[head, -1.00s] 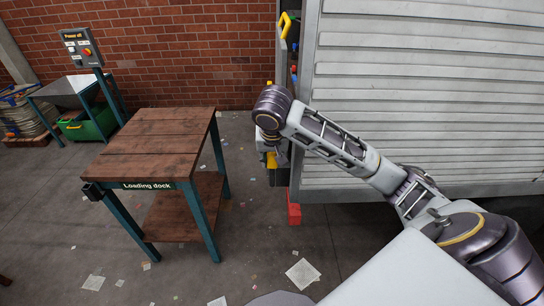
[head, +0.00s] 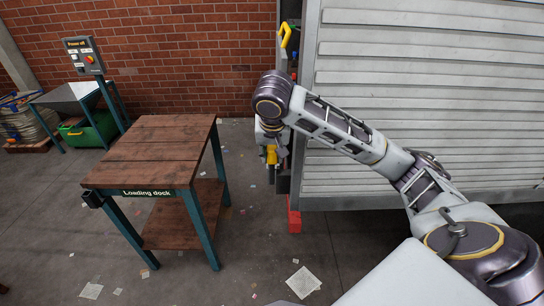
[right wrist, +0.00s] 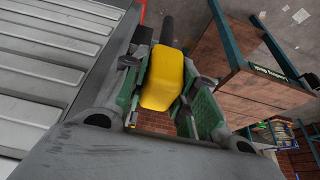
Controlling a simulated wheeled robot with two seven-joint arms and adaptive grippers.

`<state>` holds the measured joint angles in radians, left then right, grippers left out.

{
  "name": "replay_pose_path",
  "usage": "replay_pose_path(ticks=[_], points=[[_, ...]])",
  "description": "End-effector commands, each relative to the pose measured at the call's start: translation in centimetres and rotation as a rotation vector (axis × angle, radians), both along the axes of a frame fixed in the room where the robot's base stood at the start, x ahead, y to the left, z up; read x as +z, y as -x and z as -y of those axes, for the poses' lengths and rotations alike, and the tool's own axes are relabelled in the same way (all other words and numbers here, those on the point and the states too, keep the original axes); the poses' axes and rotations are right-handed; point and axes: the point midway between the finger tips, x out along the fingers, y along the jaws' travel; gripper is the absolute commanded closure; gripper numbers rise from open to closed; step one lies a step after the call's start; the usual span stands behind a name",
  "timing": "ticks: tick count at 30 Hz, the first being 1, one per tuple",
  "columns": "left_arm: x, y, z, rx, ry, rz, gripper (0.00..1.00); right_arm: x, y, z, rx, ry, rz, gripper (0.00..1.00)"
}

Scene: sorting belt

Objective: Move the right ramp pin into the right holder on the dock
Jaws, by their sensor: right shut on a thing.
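My right gripper (head: 271,148) hangs at the end of my right arm, beside the grey slatted body's left edge, and is shut on the yellow ramp pin (head: 271,155). In the right wrist view the pin's thick yellow handle (right wrist: 163,78) sits between the green-grey fingers, with a dark shaft (right wrist: 167,28) beyond it. I cannot tell whether the shaft is clear of everything. The wooden loading dock (head: 150,150) stands left of the gripper. My left gripper is not in view.
The slatted body (head: 430,90) fills the right side. Another yellow handle (head: 286,35) is high on its left edge, and a red block (head: 294,220) stands below. A control panel (head: 84,56) and green bin (head: 85,132) are behind the dock.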

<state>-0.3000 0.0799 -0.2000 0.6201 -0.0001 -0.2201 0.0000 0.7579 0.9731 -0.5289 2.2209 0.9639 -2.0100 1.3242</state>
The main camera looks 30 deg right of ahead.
Motion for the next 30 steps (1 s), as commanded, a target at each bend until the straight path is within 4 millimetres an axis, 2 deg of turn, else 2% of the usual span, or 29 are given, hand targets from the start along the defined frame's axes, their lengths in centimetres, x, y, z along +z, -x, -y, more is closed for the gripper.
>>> replay_pose_path(ticks=[30], points=[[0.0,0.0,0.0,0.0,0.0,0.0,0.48,5.8,-0.1,0.1,-0.001,0.002,0.004,1.0]])
